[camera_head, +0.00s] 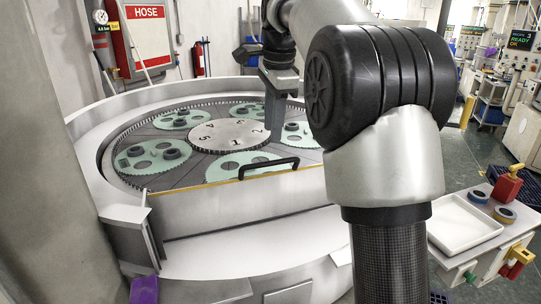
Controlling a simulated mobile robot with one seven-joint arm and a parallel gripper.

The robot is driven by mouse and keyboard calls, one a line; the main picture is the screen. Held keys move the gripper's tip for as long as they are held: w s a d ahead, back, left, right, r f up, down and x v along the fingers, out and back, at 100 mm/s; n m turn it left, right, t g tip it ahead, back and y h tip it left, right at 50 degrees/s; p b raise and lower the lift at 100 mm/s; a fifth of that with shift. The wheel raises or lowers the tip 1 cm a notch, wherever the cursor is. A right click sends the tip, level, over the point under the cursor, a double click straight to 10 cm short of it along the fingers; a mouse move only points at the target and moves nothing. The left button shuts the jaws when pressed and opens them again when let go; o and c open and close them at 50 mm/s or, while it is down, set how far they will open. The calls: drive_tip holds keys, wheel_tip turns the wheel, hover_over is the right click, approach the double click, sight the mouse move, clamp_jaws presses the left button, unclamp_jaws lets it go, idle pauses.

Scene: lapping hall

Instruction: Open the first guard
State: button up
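The round lapping machine fills the middle of the head view. At its front stands a grey metal guard panel (220,218) with a yellow strip along its top edge. A black bar handle (268,167) is fixed at the guard's top. The guard stands upright across the front of the machine's opening. My gripper (273,132) hangs pointing down over the plate, above and behind the handle in the picture, and apart from it. Its fingers show edge-on, so their gap is not visible. My arm hides the right end of the guard.
Inside the machine, green carriers (153,158) surround a toothed centre disc (230,134). A side table at the right holds a white tray (463,223), a red bottle (507,184) and tape rolls (478,196). A purple cloth (144,290) lies at lower left.

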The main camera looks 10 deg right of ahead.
sight(271, 163)
drive_tip(key=f, duration=0.3)
drive_tip(key=w+f, duration=0.1)
drive_tip(key=f, duration=0.2)
drive_tip(key=w+f, duration=0.1)
drive_tip(key=f, duration=0.2)
drive_tip(key=shift+a+f, duration=0.1)
drive_tip(key=shift+f, duration=0.15)
drive_tip(key=shift+c, duration=0.4)
clamp_jaws()
